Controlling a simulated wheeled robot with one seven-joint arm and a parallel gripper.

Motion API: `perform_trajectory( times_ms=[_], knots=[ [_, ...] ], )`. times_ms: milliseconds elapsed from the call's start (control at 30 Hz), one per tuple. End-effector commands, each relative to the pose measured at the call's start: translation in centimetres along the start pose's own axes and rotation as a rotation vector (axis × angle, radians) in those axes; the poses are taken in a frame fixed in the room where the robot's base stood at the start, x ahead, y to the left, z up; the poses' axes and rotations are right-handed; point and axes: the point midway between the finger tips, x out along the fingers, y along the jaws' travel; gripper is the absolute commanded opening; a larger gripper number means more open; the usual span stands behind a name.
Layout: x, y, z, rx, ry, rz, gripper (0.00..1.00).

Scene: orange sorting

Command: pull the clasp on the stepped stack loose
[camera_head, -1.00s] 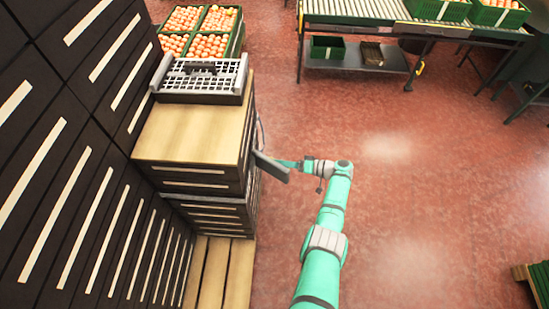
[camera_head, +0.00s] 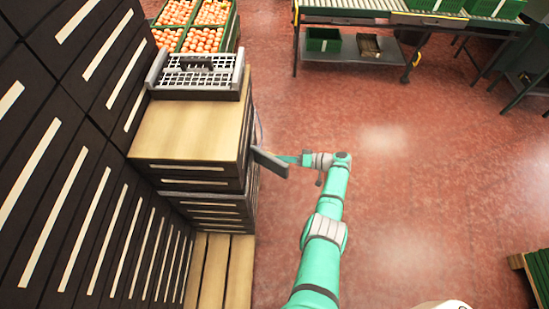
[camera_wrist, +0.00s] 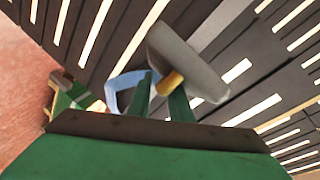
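The stepped stack (camera_head: 205,179) of dark boxes with pale slots stands left of centre in the head view, with a wooden top. The clasp (camera_head: 269,162) shows as a grey plate at its right side, tilted out. In the wrist view the clasp (camera_wrist: 187,62) is a broad grey lever with a short tan peg and a pale blue loop behind it. My gripper (camera_wrist: 165,84) has its two green fingers either side of the tan peg and appears shut on it. In the head view my gripper (camera_head: 287,159) reaches the plate from the right; its fingertips are hidden there.
A grey grid-topped tray (camera_head: 200,72) sits on the back of the stack. Crates of oranges (camera_head: 208,38) stand behind it. A tall wall of dark boxes (camera_head: 65,150) closes the left. A conveyor (camera_head: 355,14) is at the back.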

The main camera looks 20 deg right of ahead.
Motion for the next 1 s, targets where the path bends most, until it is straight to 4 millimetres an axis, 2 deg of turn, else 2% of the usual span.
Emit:
perform_trajectory(
  times_ms=[400,600,1000],
  knots=[
    [-6.4,-0.1,-0.2,-0.002,-0.006,-0.004,0.19],
    [-8.8,-0.1,-0.2,-0.001,-0.01,-0.007,0.19],
    [-9.6,0.0,-0.1,-0.001,-0.011,-0.007,0.19]
  ],
)
